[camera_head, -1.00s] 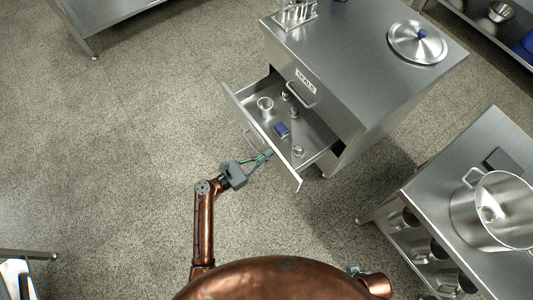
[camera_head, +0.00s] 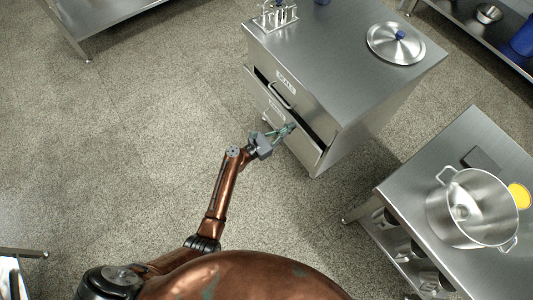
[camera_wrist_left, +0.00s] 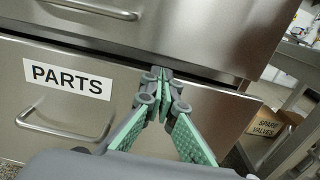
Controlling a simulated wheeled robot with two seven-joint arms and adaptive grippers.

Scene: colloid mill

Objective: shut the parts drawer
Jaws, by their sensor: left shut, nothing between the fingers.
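The parts drawer (camera_head: 307,153) is the lower drawer of the steel cabinet. Its front stands slightly out from the cabinet, with a narrow dark gap along its top edge. Its inside is hidden from the head view. In the left wrist view, the drawer front (camera_wrist_left: 115,98) carries a PARTS label (camera_wrist_left: 67,78) and a bar handle (camera_wrist_left: 64,130). My left gripper (camera_head: 290,128) is shut and empty, its tips at the top edge of the drawer front, right of the label. The closed tips also show in the wrist view (camera_wrist_left: 162,72). My right gripper is not in view.
An upper drawer with its handle (camera_head: 279,96) is above. The cabinet top bears a lid (camera_head: 396,43) and a rack (camera_head: 275,16). A steel table (camera_head: 408,183) with a large pot (camera_head: 472,207) stands at right. The floor at left is clear.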

